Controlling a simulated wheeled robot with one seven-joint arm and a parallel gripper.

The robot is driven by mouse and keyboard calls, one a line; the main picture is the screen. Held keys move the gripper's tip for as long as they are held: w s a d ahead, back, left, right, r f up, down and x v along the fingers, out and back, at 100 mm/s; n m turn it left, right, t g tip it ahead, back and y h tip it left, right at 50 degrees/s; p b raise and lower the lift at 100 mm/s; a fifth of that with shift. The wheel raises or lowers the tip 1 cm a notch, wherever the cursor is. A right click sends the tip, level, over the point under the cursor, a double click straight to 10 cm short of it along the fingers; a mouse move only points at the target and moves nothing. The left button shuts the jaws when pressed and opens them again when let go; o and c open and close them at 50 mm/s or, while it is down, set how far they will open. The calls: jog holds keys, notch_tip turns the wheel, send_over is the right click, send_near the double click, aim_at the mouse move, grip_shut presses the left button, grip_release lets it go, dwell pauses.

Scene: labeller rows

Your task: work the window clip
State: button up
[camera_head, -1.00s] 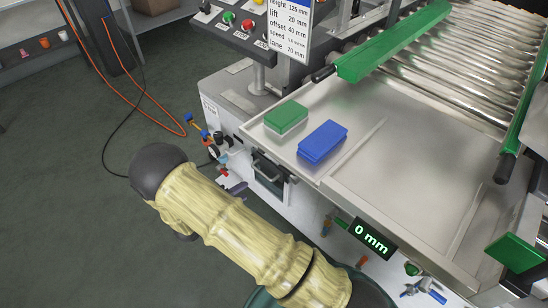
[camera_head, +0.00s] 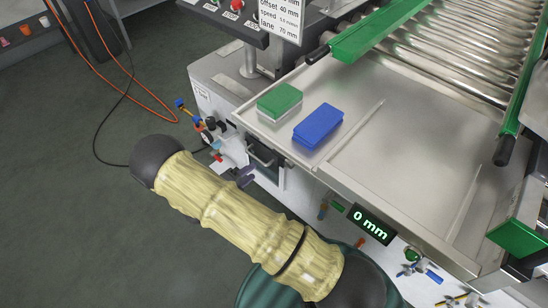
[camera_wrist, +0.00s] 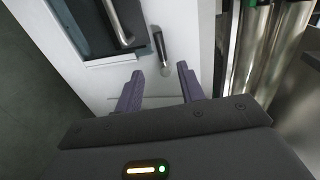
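In the wrist view a small dark lever with a round metal end (camera_wrist: 160,46), which looks like the window clip, sits on the white machine panel. It is right of a dark window (camera_wrist: 86,28) with a metal handle (camera_wrist: 118,22). My gripper (camera_wrist: 160,76) is open, with its two purple fingers apart and nothing between them. The lever shows in the gap beyond the fingertips; I cannot tell whether they touch it. In the head view my gripper (camera_head: 246,177) is in front of the machine, near the window (camera_head: 266,172); the clip cannot be made out there.
A tray (camera_head: 395,160) holds a green block (camera_head: 280,99) and a blue block (camera_head: 318,125). A roller conveyor (camera_head: 450,70) lies behind it. A display (camera_head: 373,223) reads 0 mm. Fittings and valves (camera_head: 418,270) stick out along the front. Floor at left is clear, apart from cables.

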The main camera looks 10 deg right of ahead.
aim_at(283, 158)
jog(key=b+x, duration=0.2)
jog(key=x, duration=1)
jog(key=shift+c, duration=0.5)
grip_shut()
